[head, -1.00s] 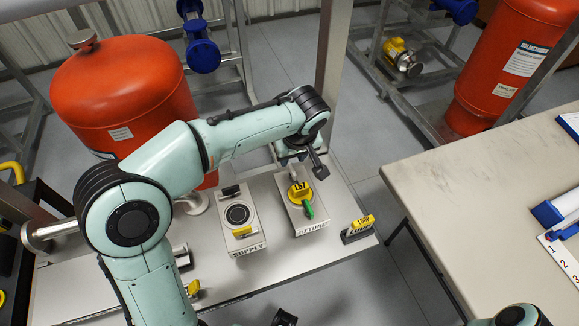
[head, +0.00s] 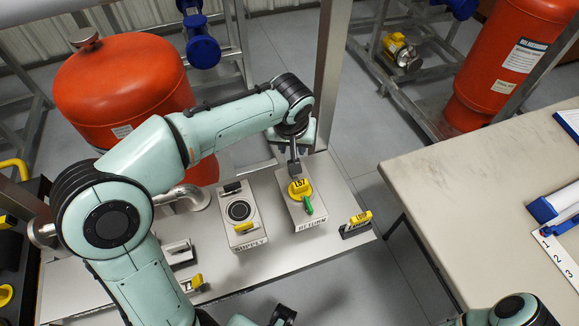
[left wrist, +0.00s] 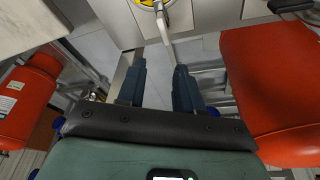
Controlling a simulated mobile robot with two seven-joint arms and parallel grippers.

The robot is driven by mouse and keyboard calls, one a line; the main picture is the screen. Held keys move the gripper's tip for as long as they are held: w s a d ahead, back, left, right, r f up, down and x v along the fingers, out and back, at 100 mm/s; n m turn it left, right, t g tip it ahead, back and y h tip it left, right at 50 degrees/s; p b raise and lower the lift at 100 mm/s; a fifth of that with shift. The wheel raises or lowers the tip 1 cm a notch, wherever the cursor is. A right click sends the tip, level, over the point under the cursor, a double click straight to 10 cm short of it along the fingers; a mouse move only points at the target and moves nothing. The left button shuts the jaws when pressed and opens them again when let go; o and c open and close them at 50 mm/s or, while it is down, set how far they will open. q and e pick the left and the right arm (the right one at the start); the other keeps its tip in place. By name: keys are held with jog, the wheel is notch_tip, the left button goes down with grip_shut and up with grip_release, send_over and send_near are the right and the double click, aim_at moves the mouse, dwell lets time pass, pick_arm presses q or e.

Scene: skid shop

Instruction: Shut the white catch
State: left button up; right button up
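In the left wrist view, a slim white lever (left wrist: 163,24), which looks like the white catch, hangs from a ring beside a yellow piece at the top. My left gripper (head: 294,162) is over the far end of the RETURN box, fingers downward. In the left wrist view its two fingers (left wrist: 157,72) are apart with nothing between them. The lever lies beyond their tips. I cannot make it out in the head view.
The SUPPLY box (head: 239,213) stands left of the RETURN box, and a black block with a yellow tag (head: 358,222) stands to its right. A metal post (head: 329,75) rises behind my left gripper. A red tank (head: 120,90) stands back left; a pale table (head: 475,185) is at right.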

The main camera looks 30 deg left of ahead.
pick_arm(q)
jog(key=shift+r+m+h, duration=0.1)
jog(key=shift+m+h, duration=0.2)
jog(key=shift+m, duration=0.6)
pick_arm(e)
jog(key=shift+w+r, duration=0.1)
jog(key=shift+r, duration=0.1)
pick_arm(q)
jog(key=m+p, duration=0.1)
jog(key=m, duration=0.1)
jog(key=m+h, duration=0.1)
jog(key=m, duration=0.1)
jog(key=shift+w+r+p, duration=0.1)
jog(key=shift+r+p, duration=0.3)
jog(key=shift+m+h+p, duration=0.35)
jog(key=shift+m+h, duration=0.05)
jog(key=shift+m, duration=1)
pick_arm(e)
jog(key=r, duration=0.1)
jog(key=w+r, duration=0.1)
jog(key=shift+w+r, duration=0.15)
jog(key=shift+r, duration=0.15)
